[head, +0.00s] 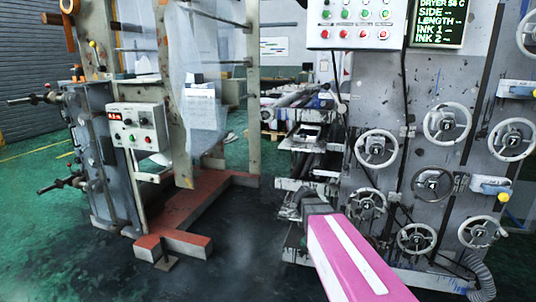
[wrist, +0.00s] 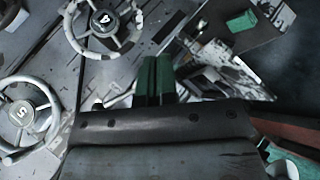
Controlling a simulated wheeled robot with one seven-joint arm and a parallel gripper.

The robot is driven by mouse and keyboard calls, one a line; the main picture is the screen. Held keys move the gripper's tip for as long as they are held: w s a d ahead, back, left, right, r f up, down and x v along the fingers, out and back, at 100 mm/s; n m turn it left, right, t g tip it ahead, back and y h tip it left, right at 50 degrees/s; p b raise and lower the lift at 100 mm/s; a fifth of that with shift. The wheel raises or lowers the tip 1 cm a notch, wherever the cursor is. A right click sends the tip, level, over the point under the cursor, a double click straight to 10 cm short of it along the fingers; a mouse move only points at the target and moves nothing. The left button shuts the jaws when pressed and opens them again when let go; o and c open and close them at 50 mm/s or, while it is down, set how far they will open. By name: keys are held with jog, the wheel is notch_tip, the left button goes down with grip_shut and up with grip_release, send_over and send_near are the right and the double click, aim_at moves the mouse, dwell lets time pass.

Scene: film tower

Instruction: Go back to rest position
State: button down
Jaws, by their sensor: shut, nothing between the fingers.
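My gripper (wrist: 156,62) shows in the wrist view as two green fingers pressed together at the centre, with nothing between them. In the head view my pink and white arm reaches in from the bottom right. Its dark end lies in front of the lower left part of the grey machine panel (head: 405,95); the fingers are too small to make out there. In the wrist view a handwheel (wrist: 104,22) marked with a number is up and left of the fingers, and another handwheel (wrist: 22,115) is at the left edge. The fingers appear apart from both wheels.
A control box with buttons (head: 356,25) and a display (head: 437,22) are above the panel's handwheels (head: 447,124). At left stands a grey machine frame (head: 100,150) with a small control box (head: 137,127) and red base beams (head: 185,243). Dark floor (head: 235,250) between them is clear.

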jog(key=s+a+f+g+y, duration=0.1)
jog(key=s+a+f+y, duration=0.1)
jog(key=s, duration=0.4)
jog(key=s+a+f+m+g+y, duration=0.1)
jog(key=s+a+f+g+y, duration=0.1)
jog(key=s+f, duration=0.3)
jog(key=s+a+f+m+g+y, duration=0.1)
jog(key=s+a+f+g+y, duration=0.1)
jog(key=s, duration=0.5)
jog(key=shift+a+f+y, duration=0.6)
jog(key=shift+f+y, duration=0.3)
jog(key=shift+y, duration=0.2)
jog(key=shift+s, duration=0.1)
